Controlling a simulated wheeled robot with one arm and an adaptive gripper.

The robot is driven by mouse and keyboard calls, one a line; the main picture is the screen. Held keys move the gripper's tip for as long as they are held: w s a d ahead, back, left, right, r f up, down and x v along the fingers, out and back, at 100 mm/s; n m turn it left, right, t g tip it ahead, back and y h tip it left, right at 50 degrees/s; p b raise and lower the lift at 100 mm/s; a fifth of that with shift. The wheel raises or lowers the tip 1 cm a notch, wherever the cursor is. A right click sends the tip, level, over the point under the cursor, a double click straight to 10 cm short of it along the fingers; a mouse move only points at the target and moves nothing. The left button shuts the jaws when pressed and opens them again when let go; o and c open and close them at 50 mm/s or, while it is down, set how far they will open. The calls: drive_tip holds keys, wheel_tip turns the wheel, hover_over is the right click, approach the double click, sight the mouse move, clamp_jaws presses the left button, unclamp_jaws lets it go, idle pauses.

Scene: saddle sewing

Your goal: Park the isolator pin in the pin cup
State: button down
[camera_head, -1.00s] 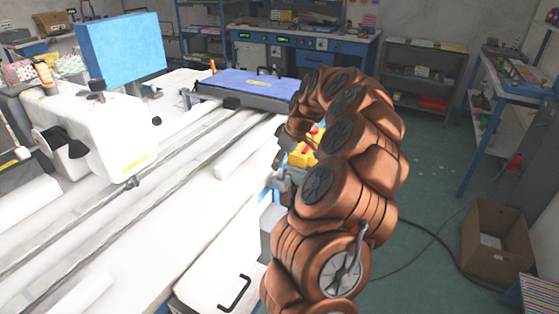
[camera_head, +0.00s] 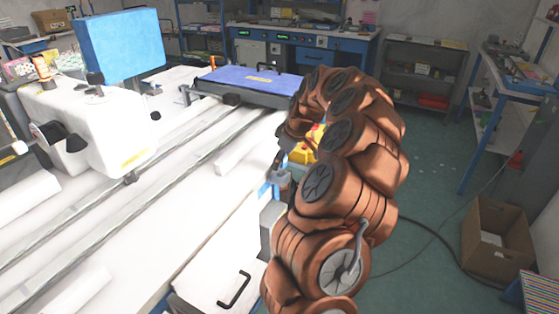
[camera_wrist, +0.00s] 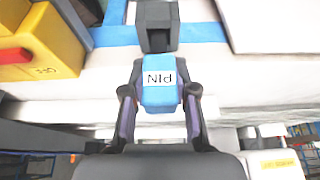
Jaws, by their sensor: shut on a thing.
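In the wrist view my gripper (camera_wrist: 160,112) is shut on the isolator pin (camera_wrist: 159,84), a blue block whose white label reads PIN upside down. One finger presses each side of it. A dark grey block (camera_wrist: 157,26) stands directly beyond the pin; I cannot tell whether they touch or whether this block is the pin cup. In the head view my copper-coloured arm hides the gripper and pin. A grey fitting (camera_head: 281,178) shows at the table's edge beside the arm.
A yellow box with a red part (camera_wrist: 42,42) is close on the left in the wrist view; it also shows behind my arm in the head view (camera_head: 302,154). The white machine table (camera_head: 175,215) lies left. A cardboard box (camera_head: 496,238) stands on the floor right.

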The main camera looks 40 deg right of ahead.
drive_tip(key=shift+f+b, duration=0.35)
drive_tip(key=shift+f, duration=0.2)
drive_tip(key=c, duration=0.8)
unclamp_jaws()
drive_tip(key=v, duration=1.2)
